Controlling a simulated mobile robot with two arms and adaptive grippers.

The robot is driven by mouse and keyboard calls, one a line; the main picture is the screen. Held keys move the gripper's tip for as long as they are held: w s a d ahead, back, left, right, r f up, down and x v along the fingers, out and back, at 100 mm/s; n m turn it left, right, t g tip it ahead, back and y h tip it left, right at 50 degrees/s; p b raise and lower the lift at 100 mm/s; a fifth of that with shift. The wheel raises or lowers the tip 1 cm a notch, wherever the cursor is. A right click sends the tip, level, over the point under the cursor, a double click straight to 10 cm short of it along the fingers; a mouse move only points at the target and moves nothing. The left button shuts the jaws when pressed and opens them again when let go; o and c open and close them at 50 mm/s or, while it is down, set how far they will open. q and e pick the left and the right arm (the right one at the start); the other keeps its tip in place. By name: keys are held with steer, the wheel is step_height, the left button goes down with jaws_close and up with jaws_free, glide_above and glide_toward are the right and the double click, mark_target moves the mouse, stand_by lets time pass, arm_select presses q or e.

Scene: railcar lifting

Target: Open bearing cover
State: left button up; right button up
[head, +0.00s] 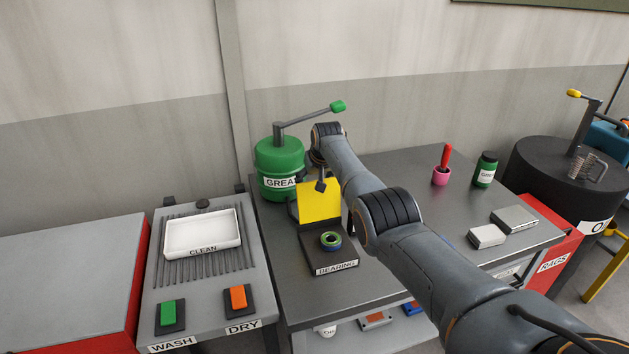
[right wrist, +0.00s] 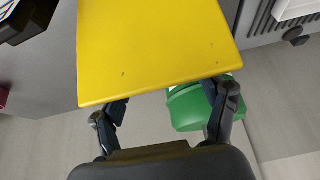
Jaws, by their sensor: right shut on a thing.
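The bearing cover (head: 319,206) is a flat yellow plate standing raised at the back of a dark box (head: 318,256) labelled BEARING. A ring-shaped bearing (head: 330,241) with a green and blue rim sits on top of the box, uncovered. My right gripper (head: 321,185) is at the cover's top edge, partly hidden by my own wrist. In the right wrist view, the cover (right wrist: 155,45) fills the upper middle, and the gripper (right wrist: 165,100) has its fingers at the cover's near edge, shut on it. My left gripper is out of view.
A green grease drum (head: 279,163) with a crank stands close behind the cover. To the left are a white CLEAN tray (head: 203,232) and WASH and DRY buttons.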

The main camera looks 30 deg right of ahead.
mark_target(320, 204)
steer(key=shift+w+d+r, duration=0.1)
steer(key=shift+w+r, duration=0.15)
steer(key=shift+r, duration=0.25)
steer(key=o, duration=1.4)
steer(key=shift+o, duration=1.4)
steer(key=shift+f, duration=0.3)
steer(key=shift+s, duration=0.1)
steer(key=v, duration=1.2)
steer(key=shift+f, duration=0.1)
